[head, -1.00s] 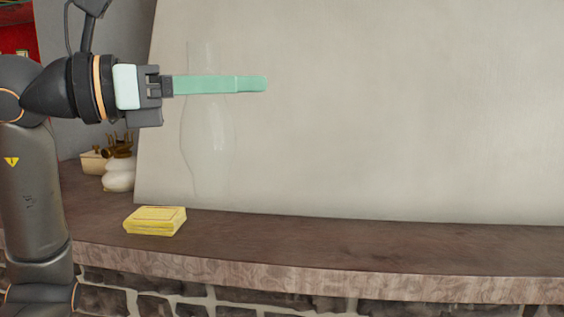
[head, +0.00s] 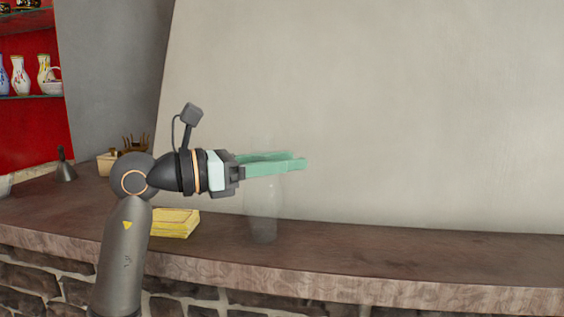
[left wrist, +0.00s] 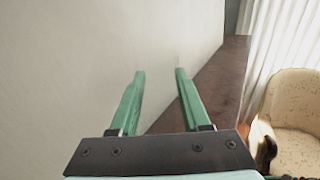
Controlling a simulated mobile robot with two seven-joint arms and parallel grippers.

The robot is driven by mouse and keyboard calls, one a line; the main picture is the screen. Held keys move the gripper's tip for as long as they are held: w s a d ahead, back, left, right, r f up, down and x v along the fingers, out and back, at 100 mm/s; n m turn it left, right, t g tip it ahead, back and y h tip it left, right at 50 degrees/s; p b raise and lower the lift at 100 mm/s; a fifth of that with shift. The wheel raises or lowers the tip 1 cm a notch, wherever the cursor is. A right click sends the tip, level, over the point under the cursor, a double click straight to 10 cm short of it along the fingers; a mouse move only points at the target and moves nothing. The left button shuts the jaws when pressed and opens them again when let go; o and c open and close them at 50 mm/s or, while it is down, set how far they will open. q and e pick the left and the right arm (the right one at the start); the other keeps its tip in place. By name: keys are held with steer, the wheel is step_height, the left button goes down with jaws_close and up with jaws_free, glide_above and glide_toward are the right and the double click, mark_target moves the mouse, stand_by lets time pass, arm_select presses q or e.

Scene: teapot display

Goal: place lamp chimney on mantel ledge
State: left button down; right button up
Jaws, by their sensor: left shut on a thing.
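The lamp chimney (head: 263,212) is clear glass and stands upright in the head view, faint against the pale wall. My left gripper (head: 296,161) has its green fingers shut around the chimney's upper part. The chimney's lower end appears at the mantel ledge (head: 400,255); I cannot tell whether it touches the surface. In the left wrist view the two fingers (left wrist: 160,74) are spaced apart and the glass between them is hard to make out. My right gripper is not in view.
A yellow block (head: 175,223) lies on the ledge left of the chimney, partly behind my arm. A basket (head: 107,163) and a dark bell-like object (head: 65,167) are farther left. The ledge to the right is clear. An armchair (left wrist: 295,120) shows in the wrist view.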

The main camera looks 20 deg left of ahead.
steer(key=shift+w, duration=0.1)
arm_select(q)
steer(key=shift+f, duration=0.2)
steer(key=shift+c, duration=1.8)
jaws_free()
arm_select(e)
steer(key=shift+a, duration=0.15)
arm_select(q)
steer(key=shift+r, duration=0.15)
steer(key=shift+s+a+r, duration=0.1)
steer(key=b+v, duration=0.2)
steer(key=v, duration=0.9)
steer(key=shift+s+a+b, duration=0.25)
steer(key=shift+s+b, duration=0.05)
steer(key=shift+b, duration=0.05)
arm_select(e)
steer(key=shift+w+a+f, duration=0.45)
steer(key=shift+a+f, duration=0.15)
